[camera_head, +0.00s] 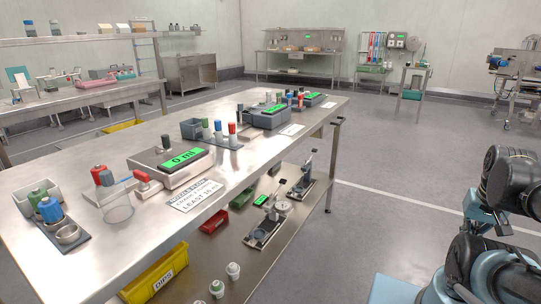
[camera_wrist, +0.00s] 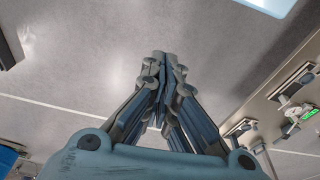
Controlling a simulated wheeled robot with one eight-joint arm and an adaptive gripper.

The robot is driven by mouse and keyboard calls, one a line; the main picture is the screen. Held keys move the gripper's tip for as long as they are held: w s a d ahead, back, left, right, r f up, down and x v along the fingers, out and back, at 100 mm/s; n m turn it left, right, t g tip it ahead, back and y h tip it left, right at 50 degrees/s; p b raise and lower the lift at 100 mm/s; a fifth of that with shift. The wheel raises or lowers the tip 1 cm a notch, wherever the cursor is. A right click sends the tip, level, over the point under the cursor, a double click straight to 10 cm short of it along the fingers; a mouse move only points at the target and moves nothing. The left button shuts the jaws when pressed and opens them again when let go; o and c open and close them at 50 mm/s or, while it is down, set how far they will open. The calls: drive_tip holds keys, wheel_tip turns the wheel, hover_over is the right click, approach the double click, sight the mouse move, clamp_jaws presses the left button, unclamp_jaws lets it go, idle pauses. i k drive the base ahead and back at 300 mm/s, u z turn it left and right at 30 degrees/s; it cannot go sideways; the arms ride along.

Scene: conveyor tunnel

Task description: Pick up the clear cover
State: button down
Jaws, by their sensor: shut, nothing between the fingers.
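A clear, see-through cover (camera_head: 118,212) sits near the left part of the long steel table (camera_head: 60,185). Its edges are faint, and its exact shape is hard to make out. It stands in front of red-capped bottles and left of a scale with a green "0 ml" display (camera_head: 184,159). My gripper (camera_wrist: 163,58) shows in the wrist view with its fingers together and nothing between them, above bare grey floor. The cover does not show in the wrist view. In the head view my arm is at the lower right, apart from the table.
A tray with a blue-capped bottle and metal cups (camera_head: 68,234) lies left of the cover. A printed sign (camera_head: 195,195) lies at the table's front edge. A lower shelf holds a yellow "DIPS" bin (camera_head: 157,275) and small stands. Floor (camera_head: 370,165) right of the table is clear.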

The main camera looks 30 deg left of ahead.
sight(114, 202)
drive_tip(key=u, duration=2.6)
drive_tip(key=k, duration=0.7)
drive_tip(key=u, duration=0.4)
drive_tip(key=i, duration=0.5)
drive_tip(key=z, duration=0.05)
